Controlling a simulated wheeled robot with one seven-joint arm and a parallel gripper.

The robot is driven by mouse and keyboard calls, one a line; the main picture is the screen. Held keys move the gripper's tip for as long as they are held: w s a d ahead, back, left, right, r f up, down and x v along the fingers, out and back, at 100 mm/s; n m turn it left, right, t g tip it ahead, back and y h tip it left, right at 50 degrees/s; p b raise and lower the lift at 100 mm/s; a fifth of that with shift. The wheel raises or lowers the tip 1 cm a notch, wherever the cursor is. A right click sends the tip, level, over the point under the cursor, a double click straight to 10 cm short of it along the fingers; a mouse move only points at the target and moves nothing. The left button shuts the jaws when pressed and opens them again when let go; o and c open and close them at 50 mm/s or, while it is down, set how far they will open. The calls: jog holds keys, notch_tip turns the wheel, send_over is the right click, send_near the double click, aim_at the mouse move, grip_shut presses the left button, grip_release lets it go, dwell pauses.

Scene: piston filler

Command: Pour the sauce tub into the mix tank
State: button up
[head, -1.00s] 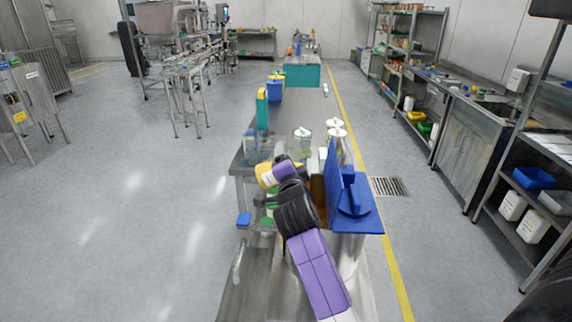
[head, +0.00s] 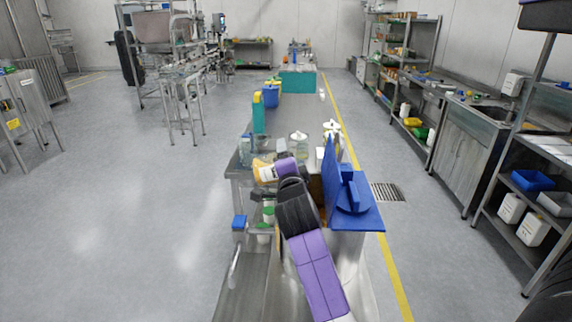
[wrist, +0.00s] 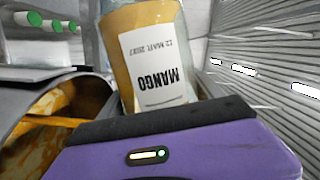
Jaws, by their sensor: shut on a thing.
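The sauce tub (head: 264,171) is a yellow-orange container with a white label. In the wrist view the tub (wrist: 150,50) shows its "MANGO" label upside down. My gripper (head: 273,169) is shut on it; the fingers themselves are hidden. The tub looks tipped onto its side in the head view, and its mouth is hidden. The mix tank (head: 347,255) is a steel vessel with a blue lid (head: 362,218), one half of it raised. My gripper and tub are left of the raised half. In the wrist view the tank (wrist: 60,97) is open at left, with orange sauce inside.
A steel bench runs away behind the tank, with glass jars (head: 299,148), a teal bottle (head: 258,114) and a blue container (head: 272,98). Green-lidded containers (head: 268,214) stand on a lower shelf beside my arm. The floor at left is clear.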

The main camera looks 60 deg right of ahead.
jog(key=shift+s+d+f+m+h+b, duration=0.15)
jog(key=shift+s+f+m+b, duration=0.2)
jog(key=shift+m+b, duration=1.1)
jog(key=shift+s+d+f+m+h+b, duration=0.1)
jog(key=shift+s+f+m+b, duration=0.35)
jog(key=shift+b, duration=1.85)
jog(key=shift+s+d+f+m+h+b, duration=0.2)
jog(key=shift+m+b, duration=0.9)
jog(key=shift+b, duration=0.8)
